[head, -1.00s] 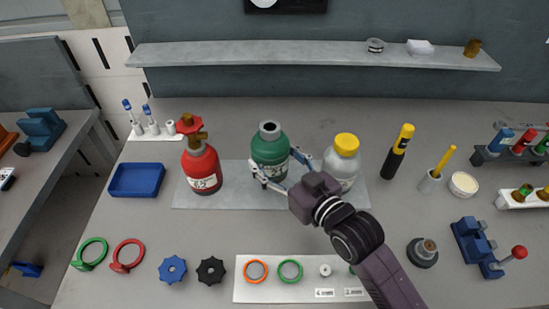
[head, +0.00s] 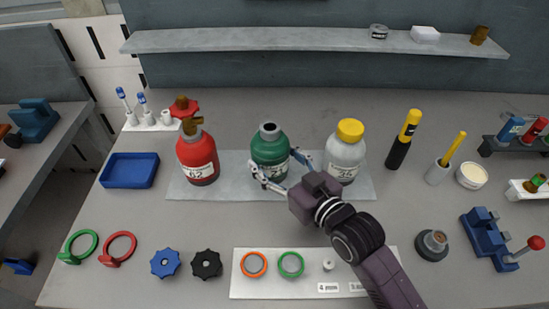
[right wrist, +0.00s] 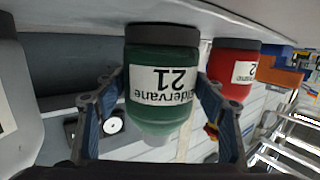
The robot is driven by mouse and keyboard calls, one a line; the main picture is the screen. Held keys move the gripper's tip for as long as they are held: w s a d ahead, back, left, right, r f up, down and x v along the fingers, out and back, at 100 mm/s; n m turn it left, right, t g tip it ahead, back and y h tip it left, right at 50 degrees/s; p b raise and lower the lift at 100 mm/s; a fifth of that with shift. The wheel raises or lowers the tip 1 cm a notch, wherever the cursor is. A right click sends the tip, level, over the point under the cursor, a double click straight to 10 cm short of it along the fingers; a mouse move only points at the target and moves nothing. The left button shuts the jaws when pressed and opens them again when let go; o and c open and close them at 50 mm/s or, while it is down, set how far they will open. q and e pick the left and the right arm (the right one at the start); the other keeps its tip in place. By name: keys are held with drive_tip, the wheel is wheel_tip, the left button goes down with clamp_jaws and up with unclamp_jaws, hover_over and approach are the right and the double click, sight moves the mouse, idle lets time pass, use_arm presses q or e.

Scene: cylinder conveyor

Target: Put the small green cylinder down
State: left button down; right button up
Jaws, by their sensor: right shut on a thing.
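The small green cylinder (head: 268,150) stands upright on the grey mat, between the red cylinder and the yellow-capped one. In the right wrist view the fingers (right wrist: 163,112) flank the cylinder. The cylinder's base looks to be at the mat; I cannot tell whether it bears its full weight there. My left gripper is not in view.
A red cylinder (head: 198,160) stands to the left and a yellow-capped white cylinder (head: 345,155) close to the right, on the same grey mat (head: 234,190). A blue tray (head: 130,171) lies further left. A white panel with rings (head: 325,259) lies in front.

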drive_tip(key=shift+r, duration=0.1)
drive_tip(key=o, duration=2.1)
drive_tip(key=shift+f, duration=0.25)
drive_tip(key=shift+r, duration=0.2)
drive_tip(key=shift+s+d, duration=0.2)
drive_tip(key=shift+s, duration=0.1)
drive_tip(key=b+v, duration=0.1)
drive_tip(key=v, duration=0.6)
drive_tip(key=shift+a, duration=0.1)
